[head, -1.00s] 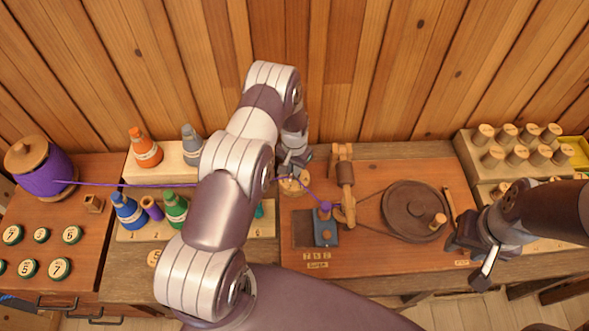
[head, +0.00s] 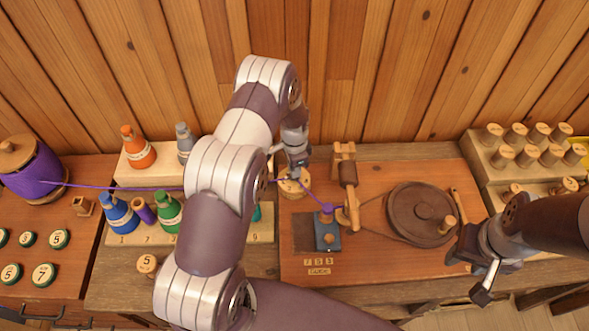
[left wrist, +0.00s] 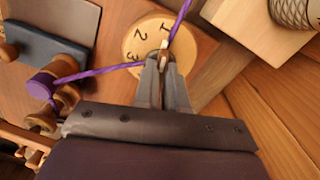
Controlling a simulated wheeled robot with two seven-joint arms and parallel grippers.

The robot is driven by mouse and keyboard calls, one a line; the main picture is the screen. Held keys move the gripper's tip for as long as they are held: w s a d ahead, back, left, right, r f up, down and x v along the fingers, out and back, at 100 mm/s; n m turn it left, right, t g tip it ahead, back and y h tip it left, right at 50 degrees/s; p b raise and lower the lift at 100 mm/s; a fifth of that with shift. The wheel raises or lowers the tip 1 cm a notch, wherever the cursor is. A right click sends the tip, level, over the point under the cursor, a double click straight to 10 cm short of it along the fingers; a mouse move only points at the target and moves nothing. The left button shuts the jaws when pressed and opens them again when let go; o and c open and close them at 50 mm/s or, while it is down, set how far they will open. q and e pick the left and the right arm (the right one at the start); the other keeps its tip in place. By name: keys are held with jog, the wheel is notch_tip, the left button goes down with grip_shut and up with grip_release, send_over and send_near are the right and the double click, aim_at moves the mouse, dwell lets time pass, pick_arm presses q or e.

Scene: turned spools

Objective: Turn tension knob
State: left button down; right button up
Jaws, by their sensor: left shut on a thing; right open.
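The tension knob is a round, pale wooden dial (head: 290,190) on the board, left of the winder. The left wrist view shows its face (left wrist: 190,48) with the numbers 1, 2 and 3. My left gripper (head: 295,172) is over the dial; in the left wrist view its fingers (left wrist: 164,62) are shut on a small upright part at the dial's middle, largely hidden between them. A purple thread (left wrist: 105,70) passes the fingertips to a small purple bobbin (left wrist: 42,82). My right gripper (head: 482,272) is open and empty at the board's front right edge.
A dark wheel with a crank (head: 418,212) stands right of the dial. A large purple spool (head: 32,172) and several coloured cones, including an orange one (head: 138,148), are left. My left arm hides part of the cone stand. Wooden pegs (head: 502,155) stand at right.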

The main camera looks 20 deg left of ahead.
dwell(0.6)
pick_arm(q)
jog(key=c, duration=1.2)
grip_release()
jog(key=shift+r, duration=0.15)
jog(key=shift+r, duration=0.3)
notch_tip(320, 180, up, 12)
jog(key=b, duration=0.3)
